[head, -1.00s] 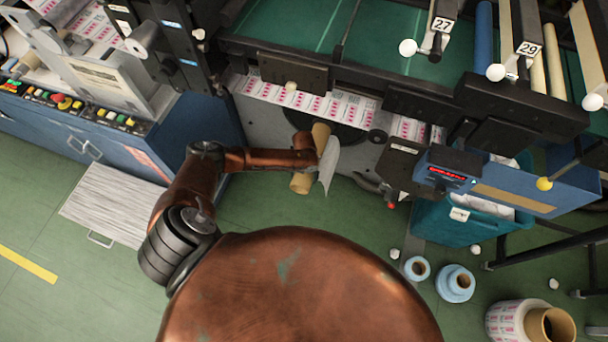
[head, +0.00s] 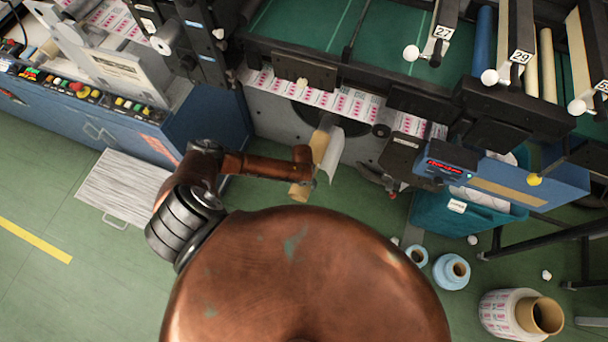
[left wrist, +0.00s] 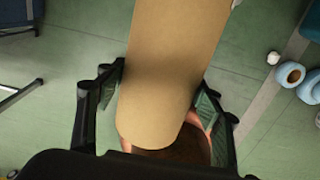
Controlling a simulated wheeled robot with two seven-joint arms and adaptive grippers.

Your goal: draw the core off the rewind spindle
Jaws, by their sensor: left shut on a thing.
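The core, a brown cardboard tube (head: 321,142), slants out in front of the grey machine panel, with a loose white sheet hanging at its right side. Its upper end overlaps the dark round disc (head: 304,117) in the head view. My left gripper (head: 304,174) is shut around the core near its lower end. In the left wrist view the core (left wrist: 173,55) lies between the two fingers of my left gripper (left wrist: 160,98). The rewind spindle is not visible, so I cannot tell whether the core is still around it. My right gripper is out of view.
A teal bin (head: 430,217) stands right of the core below a blue box with a red display. Blue rolls (head: 451,272) and a printed roll (head: 507,312) lie on the floor at lower right. A control cabinet (head: 205,120) stands left. Green floor below the core is clear.

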